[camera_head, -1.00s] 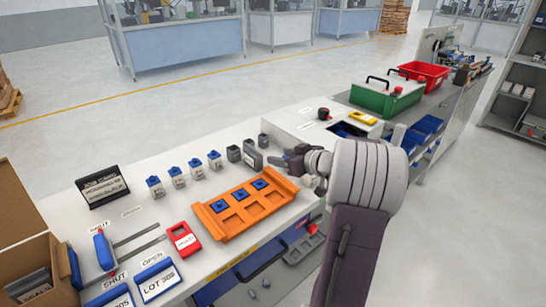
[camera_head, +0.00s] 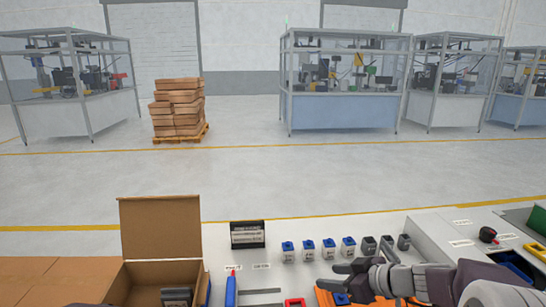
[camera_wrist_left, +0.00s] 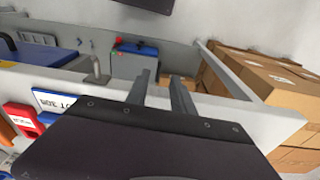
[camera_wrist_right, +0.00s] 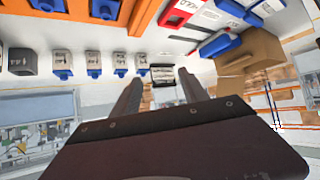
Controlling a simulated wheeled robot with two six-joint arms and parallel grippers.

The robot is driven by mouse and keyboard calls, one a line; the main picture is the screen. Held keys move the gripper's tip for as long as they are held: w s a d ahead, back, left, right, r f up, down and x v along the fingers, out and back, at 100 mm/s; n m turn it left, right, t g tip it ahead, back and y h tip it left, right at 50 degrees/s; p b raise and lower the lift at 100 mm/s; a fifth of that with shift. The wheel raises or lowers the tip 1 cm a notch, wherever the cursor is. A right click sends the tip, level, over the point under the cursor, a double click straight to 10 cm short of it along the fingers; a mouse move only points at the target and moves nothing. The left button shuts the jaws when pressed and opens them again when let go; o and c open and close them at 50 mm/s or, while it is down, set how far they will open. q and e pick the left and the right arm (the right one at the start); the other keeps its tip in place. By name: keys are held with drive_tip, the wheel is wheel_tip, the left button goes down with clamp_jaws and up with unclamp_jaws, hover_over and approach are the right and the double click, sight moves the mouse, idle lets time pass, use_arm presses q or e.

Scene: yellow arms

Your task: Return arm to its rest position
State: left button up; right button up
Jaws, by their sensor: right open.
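My right arm (camera_head: 470,280) comes in from the right edge of the head view, low over the bench. Its gripper (camera_head: 334,277) points left above the orange tray (camera_head: 385,302) and shows two parted fingers with nothing between them. The right wrist view shows the same open fingers (camera_wrist_right: 158,76). My left gripper (camera_wrist_left: 160,76) shows in the left wrist view beside the bench's pale side wall, its two fingers apart and empty. The left gripper's fingers do not show in the head view.
Several blue-topped blocks (camera_head: 308,250) stand in a row behind the right gripper. A black sign (camera_head: 247,234) and an open cardboard box (camera_head: 158,235) stand farther left.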

drive_tip(key=s+a+f+n+g+h+p, duration=0.1)
drive_tip(key=s+a+f+g+p, duration=0.2)
drive_tip(key=s, duration=0.4)
drive_tip(key=s+a+f+g+h, duration=0.1)
drive_tip(key=s+a+g, duration=0.25)
drive_tip(key=s, duration=0.25)
use_arm(q)
wheel_tip(320, 180, up, 5)
drive_tip(key=shift+s+f, duration=0.1)
use_arm(e)
drive_tip(key=s+d+f+m+h, duration=0.5)
drive_tip(key=s+d+m, duration=0.1)
drive_tip(key=d+m, duration=0.2)
drive_tip(key=shift+m+g, duration=0.35)
drive_tip(key=shift+m, duration=0.35)
